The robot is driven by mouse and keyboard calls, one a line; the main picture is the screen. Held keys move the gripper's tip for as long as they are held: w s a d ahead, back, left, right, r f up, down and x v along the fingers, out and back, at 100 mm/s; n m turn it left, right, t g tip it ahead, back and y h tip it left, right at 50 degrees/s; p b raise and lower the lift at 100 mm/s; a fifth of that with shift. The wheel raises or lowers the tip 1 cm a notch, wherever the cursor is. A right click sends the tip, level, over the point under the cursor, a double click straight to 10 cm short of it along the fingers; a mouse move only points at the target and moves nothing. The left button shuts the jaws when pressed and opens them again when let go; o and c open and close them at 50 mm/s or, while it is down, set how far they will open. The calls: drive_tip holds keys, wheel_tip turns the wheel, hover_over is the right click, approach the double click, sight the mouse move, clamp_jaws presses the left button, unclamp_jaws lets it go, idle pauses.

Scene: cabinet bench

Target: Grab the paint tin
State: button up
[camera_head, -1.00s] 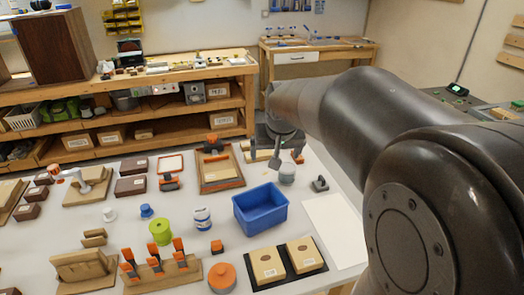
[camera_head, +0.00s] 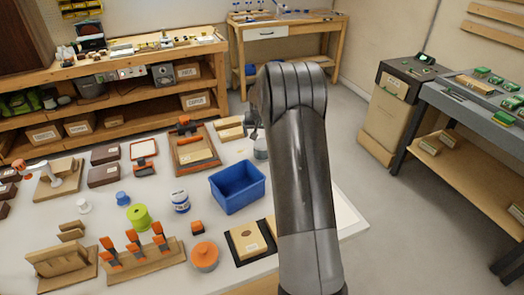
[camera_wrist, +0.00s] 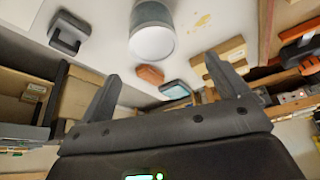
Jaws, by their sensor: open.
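A grey paint tin (camera_head: 261,149) stands on the white bench near its back edge, behind and right of the blue bin, partly hidden by my arm. In the wrist view the tin (camera_wrist: 153,32) is a grey cylinder with a pale round end, beyond the fingertips and roughly centred between them. My gripper (camera_wrist: 163,82) is open, with nothing between its fingers. I see no contact with the tin.
A blue bin (camera_head: 238,188) stands in front of the tin. A clamped wooden board (camera_head: 195,150) lies to its left. A dark grey handled object (camera_wrist: 69,34) is beside the tin in the wrist view. A white blue-banded container (camera_head: 180,202) stands left of the bin.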

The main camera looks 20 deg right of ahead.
sight(262, 143)
drive_tip(key=x, duration=0.5)
drive_tip(key=shift+f, duration=0.15)
drive_tip(key=f, duration=0.3)
drive_tip(key=d+f, duration=0.1)
drive_tip(key=shift+w+f, duration=0.3)
drive_tip(key=shift+w+d+f, duration=0.1)
drive_tip(key=shift+w+f, duration=0.1)
drive_tip(key=shift+f, duration=0.1)
drive_tip(key=shift+c, duration=0.2)
drive_tip(key=c, duration=1.2)
